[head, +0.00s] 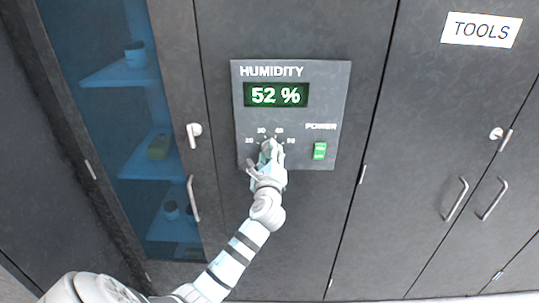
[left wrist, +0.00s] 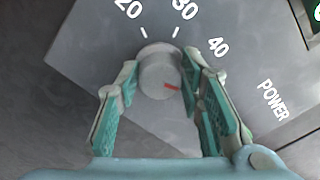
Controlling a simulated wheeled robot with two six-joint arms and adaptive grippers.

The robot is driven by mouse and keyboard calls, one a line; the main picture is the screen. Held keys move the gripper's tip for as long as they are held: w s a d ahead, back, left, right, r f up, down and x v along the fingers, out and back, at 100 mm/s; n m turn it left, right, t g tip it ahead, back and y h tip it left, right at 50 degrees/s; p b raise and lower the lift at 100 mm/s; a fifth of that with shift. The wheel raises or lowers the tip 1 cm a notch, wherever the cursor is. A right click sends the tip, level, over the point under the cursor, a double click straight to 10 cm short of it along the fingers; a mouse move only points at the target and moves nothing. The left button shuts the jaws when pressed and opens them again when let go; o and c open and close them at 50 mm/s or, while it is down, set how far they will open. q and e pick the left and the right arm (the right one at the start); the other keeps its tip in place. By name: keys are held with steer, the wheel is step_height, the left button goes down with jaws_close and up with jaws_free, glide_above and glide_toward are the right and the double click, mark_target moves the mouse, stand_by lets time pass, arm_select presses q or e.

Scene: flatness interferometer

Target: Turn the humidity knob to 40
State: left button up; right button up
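The humidity knob (left wrist: 158,76) is a round grey dial on the control panel (head: 321,80). In the left wrist view its red mark points to the lower right, past the 40 label (left wrist: 218,47). The display (head: 276,95) reads 52 %. My left gripper (left wrist: 160,70) is at the knob, with one finger on each side and a narrow gap visible beside it; it appears open, not clamped. In the head view my left gripper (head: 269,158) covers most of the knob. My right gripper is in neither view.
A green power switch (head: 319,150) sits right of the knob, on the same panel. A glass-fronted cabinet (head: 110,110) with shelves is at the left. Dark cabinet doors with handles (head: 455,199) and a TOOLS sign (head: 481,30) are at the right.

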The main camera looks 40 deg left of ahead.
arm_select(q)
steer(key=shift+f, duration=0.1)
steer(key=shift+c, duration=0.8)
steer(key=shift+n, duration=0.4)
steer(key=n, duration=0.4)
steer(key=shift+f+b, duration=0.15)
steer(key=shift+b, duration=0.15)
steer(key=shift+n+b, duration=0.4)
steer(key=shift+n, duration=1.6)
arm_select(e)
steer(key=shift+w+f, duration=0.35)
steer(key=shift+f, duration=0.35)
arm_select(q)
steer(key=shift+r, duration=0.2)
steer(key=o, duration=0.9)
steer(key=shift+w, duration=0.1)
steer(key=shift+o, duration=1.2)
steer(key=shift+w+f, duration=0.1)
steer(key=shift+w, duration=0.05)
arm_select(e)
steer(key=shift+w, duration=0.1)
